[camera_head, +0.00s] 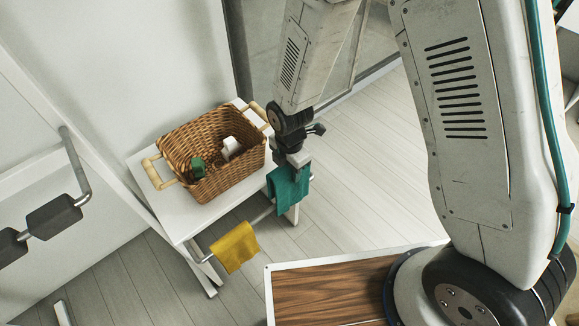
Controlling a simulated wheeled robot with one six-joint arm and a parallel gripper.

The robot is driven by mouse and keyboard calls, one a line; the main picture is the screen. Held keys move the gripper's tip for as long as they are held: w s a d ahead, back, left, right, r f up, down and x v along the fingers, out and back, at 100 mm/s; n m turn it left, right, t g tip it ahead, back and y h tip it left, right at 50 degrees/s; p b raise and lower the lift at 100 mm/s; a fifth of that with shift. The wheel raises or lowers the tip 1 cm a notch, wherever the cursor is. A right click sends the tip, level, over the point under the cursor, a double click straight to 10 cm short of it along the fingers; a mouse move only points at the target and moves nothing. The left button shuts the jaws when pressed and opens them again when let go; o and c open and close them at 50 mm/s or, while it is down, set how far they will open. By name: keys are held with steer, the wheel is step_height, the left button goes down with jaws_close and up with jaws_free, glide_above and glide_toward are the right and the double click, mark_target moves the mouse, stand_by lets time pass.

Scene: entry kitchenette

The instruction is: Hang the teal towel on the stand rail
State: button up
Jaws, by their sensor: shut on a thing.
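The teal towel (289,187) hangs folded just below my gripper (299,160), at the right end of the stand rail (262,215). My gripper is shut on the towel's upper part. The towel overlaps the rail's right end in the picture; I cannot tell whether it rests on the rail. The grey rail runs along the front of a small white stand (185,219). A yellow towel (235,247) hangs over the rail's left part, with a gap between the two towels. The gripper's fingertips are small and partly hidden by the towel.
A wicker basket (214,186) with wooden handles stands on the white stand, close to my gripper's left. It holds a green item (198,167) and a white item (231,146). A metal wall bar with dark pads (54,216) is at the left. Floor right of the stand is clear.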

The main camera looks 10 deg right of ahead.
steer(key=shift+f, duration=7.35)
steer(key=o, duration=1.3)
steer(key=shift+c, duration=0.2)
step_height(320, 180, up, 15)
steer(key=shift+f, duration=0.15)
